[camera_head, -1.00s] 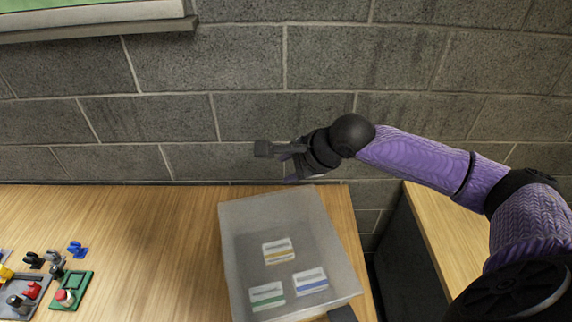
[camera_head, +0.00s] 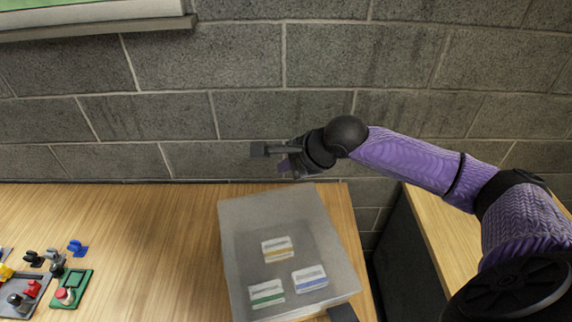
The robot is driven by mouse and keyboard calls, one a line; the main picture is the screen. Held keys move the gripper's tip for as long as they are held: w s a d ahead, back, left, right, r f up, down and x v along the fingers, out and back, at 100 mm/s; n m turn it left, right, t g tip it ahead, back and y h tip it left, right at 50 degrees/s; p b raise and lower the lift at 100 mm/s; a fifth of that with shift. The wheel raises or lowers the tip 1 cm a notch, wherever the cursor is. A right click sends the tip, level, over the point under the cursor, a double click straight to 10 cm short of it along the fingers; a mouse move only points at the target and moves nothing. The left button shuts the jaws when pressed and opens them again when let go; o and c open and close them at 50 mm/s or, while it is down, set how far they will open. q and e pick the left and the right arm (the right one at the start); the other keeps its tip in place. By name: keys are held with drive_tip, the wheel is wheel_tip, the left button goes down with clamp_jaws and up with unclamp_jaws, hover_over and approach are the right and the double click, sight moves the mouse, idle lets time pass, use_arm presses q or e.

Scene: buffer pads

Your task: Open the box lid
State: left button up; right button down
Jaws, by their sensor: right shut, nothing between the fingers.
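A translucent grey box (camera_head: 240,222) stands on the wooden table, with its lid surface looking closed over it. Several small labelled packs show through: one with a yellow stripe (camera_head: 277,250), one with a green stripe (camera_head: 267,294) and one with a blue stripe (camera_head: 310,279). My right gripper (camera_head: 262,150) is up behind the box's far edge, in front of the wall, pointing left. It is shut and empty, and looks apart from the box. My left gripper is not in view.
Small parts, including a green plate with a red button (camera_head: 70,289) and a grey tray (camera_head: 35,301), lie at the table's left. The table's middle (camera_head: 150,240) is clear. A block wall stands behind, and another wooden surface (camera_head: 440,240) is at right.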

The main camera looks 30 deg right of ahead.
idle(0.9)
drive_tip(key=c, duration=0.7)
unclamp_jaws()
drive_tip(key=shift+c, duration=0.2)
drive_tip(key=b+v, duration=0.1)
drive_tip(key=v, duration=0.9)
